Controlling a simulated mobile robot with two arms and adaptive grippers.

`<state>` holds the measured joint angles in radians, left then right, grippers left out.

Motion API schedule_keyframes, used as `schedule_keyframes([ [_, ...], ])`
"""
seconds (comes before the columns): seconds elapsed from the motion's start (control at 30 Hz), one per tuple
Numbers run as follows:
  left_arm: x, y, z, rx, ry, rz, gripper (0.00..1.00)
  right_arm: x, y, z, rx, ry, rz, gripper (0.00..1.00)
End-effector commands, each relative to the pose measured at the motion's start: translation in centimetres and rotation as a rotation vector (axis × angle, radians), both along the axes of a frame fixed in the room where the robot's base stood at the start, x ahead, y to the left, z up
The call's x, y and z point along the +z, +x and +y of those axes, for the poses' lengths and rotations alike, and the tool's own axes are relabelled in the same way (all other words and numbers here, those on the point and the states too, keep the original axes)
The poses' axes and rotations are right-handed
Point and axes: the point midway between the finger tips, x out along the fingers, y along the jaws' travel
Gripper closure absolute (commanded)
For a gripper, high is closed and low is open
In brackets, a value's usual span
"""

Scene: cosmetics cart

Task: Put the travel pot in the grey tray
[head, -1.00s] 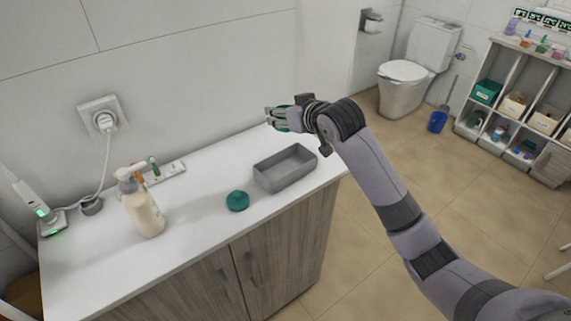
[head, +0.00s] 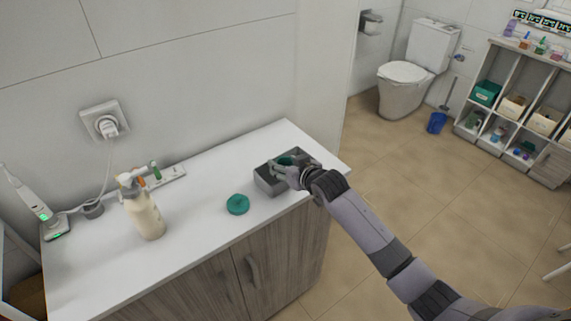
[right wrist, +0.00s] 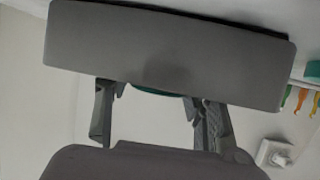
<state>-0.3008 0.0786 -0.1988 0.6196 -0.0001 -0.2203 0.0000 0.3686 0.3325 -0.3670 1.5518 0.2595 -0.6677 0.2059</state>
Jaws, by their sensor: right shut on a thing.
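The grey tray (head: 267,183) sits on the white counter near its right end; its wall fills the upper right wrist view (right wrist: 165,50). My right gripper (head: 283,168) is at the tray, shut on the teal travel pot (head: 287,159), which is mostly hidden by the fingers. In the right wrist view only a sliver of the pot (right wrist: 155,92) shows between the fingers, below the tray wall's edge. The pot is over or inside the tray; I cannot tell whether it touches the bottom. My left gripper is not in view.
A round teal lid-like piece (head: 238,204) lies on the counter left of the tray. The counter behind the tray is clear.

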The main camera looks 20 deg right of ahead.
Motion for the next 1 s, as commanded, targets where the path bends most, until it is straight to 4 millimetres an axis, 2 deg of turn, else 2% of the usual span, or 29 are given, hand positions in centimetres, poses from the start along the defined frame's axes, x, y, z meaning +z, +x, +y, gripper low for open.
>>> schedule_keyframes([
  [0.53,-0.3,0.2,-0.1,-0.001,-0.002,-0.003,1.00,-1.4,-0.2,-0.1,0.000,-0.004,0.010,0.85],
  [0.57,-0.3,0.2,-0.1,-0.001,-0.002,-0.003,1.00,-1.5,-0.2,-0.1,-0.001,-0.005,0.012,0.49],
  [0.83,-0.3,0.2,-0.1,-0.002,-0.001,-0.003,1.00,-1.9,-0.4,0.0,0.000,-0.007,0.021,0.31],
  [1.0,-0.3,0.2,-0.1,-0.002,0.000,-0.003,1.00,-1.9,-0.4,0.1,0.002,-0.007,0.022,0.31],
])
